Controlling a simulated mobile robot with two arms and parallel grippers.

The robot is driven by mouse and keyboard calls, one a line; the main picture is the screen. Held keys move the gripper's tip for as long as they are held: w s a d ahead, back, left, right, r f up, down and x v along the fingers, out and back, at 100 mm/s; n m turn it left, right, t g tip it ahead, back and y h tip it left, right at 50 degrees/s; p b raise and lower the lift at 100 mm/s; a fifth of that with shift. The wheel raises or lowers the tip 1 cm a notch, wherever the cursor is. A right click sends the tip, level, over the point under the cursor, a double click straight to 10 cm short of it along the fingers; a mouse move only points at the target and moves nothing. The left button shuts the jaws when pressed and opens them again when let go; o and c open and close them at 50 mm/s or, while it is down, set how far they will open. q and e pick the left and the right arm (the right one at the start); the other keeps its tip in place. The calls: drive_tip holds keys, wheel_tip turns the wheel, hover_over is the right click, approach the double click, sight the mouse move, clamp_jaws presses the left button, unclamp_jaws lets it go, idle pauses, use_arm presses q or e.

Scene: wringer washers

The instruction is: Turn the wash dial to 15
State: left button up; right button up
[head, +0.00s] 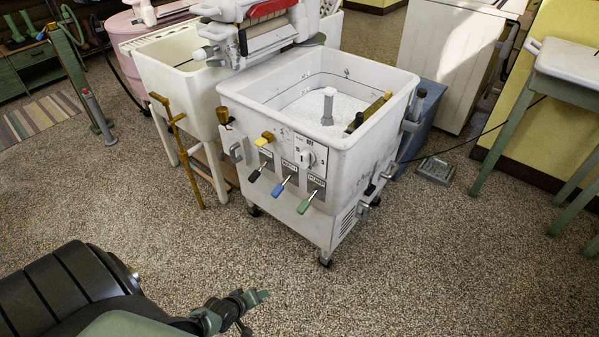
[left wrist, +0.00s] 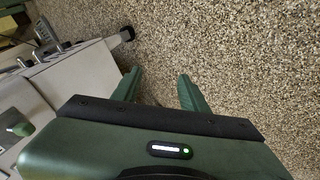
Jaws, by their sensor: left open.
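The white wringer washer (head: 345,190) stands in the middle of the head view. Its wash dial (head: 306,158) is a small white knob on a pale panel at the front, near the right corner; its setting is too small to read. My left gripper (head: 250,302) is low in the head view, in front of the washer and well apart from the dial. In the left wrist view my left gripper (left wrist: 159,87) is open and empty over the floor, with the washer (left wrist: 85,75) to the left. The dial cannot be made out there. My right gripper is out of view.
Black, blue (head: 284,186) and green (head: 307,201) levers stick out below the dial. A yellow knob (head: 266,138) is left of it. Speckled floor (head: 420,270) lies open in front and right.

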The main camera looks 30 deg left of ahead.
use_arm(q)
drive_tip(key=w+a+r+n+t+b, duration=0.2)
drive_tip(key=w+a+r+n, duration=0.15)
drive_tip(key=w, duration=0.45)
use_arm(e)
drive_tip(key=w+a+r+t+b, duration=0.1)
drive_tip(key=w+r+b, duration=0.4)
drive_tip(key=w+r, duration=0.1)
use_arm(q)
drive_tip(key=n+t+h+b, duration=0.2)
drive_tip(key=n+t+b, duration=0.55)
drive_tip(key=n, duration=1.25)
approach(302, 159)
drive_tip(key=w+t+p, duration=0.1)
drive_tip(key=w, duration=0.4)
drive_tip(key=w+f, duration=0.1)
drive_tip(key=w, duration=0.2)
drive_tip(key=shift+d+f+b, duration=0.1)
drive_tip(key=shift+d+b, duration=0.05)
drive_tip(key=shift+b, duration=0.2)
drive_tip(key=shift+w+d, duration=0.1)
drive_tip(key=shift+w, duration=0.65)
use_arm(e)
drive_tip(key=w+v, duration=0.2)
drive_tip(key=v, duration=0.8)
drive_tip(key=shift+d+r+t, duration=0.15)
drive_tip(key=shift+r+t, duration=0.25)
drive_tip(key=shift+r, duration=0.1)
use_arm(q)
clamp_jaws()
